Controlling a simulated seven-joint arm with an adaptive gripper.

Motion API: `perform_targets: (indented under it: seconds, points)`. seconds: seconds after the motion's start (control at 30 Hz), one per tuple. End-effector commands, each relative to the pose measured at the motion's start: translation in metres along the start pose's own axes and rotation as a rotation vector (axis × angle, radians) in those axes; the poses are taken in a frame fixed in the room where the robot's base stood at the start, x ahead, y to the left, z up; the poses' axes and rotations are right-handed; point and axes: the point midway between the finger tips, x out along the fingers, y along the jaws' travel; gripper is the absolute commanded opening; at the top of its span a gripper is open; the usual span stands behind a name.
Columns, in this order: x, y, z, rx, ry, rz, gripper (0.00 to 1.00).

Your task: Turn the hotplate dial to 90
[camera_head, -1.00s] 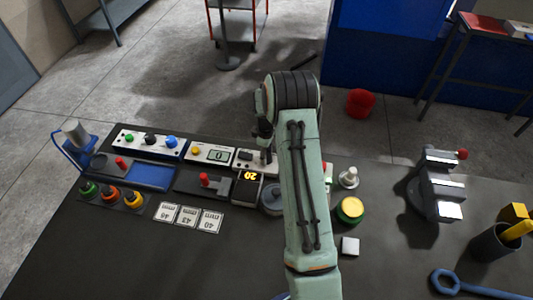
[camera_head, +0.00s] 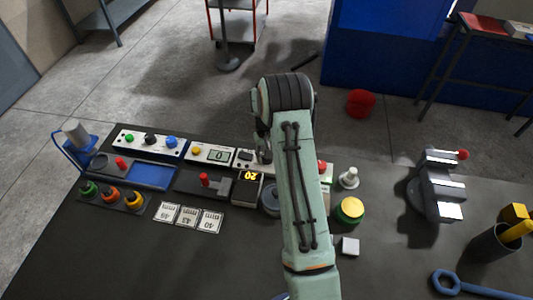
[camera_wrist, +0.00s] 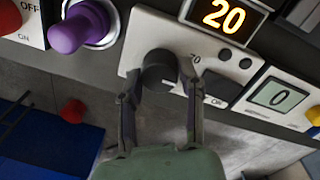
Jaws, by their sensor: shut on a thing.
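The hotplate dial (camera_wrist: 160,68) is a dark round knob on a white panel (camera_wrist: 140,42). In the wrist view it sits between the two fingers of my gripper (camera_wrist: 158,75), which is shut on it. A "70" mark shows on the panel to the right of the dial. The hotplate display (camera_wrist: 230,17) reads 20 in orange digits, and it also shows in the head view (camera_head: 247,175). In the head view, my arm hides most of the panel and the dial.
A second panel with a "0" display (camera_wrist: 280,95) adjoins in the wrist view. A purple knob (camera_wrist: 72,35) and an OFF/ON switch panel (camera_wrist: 35,20) lie to the left. In the head view, a yellow-topped green button (camera_head: 349,210) and a vise (camera_head: 436,185) stand right of my arm.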

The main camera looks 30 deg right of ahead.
Motion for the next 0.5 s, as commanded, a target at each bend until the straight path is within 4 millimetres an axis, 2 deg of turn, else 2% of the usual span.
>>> perform_targets:
  seconds: [0.5]
  points:
    - [0.0016, -0.0007, -0.0012, 0.487, -0.027, -0.002, 0.01]
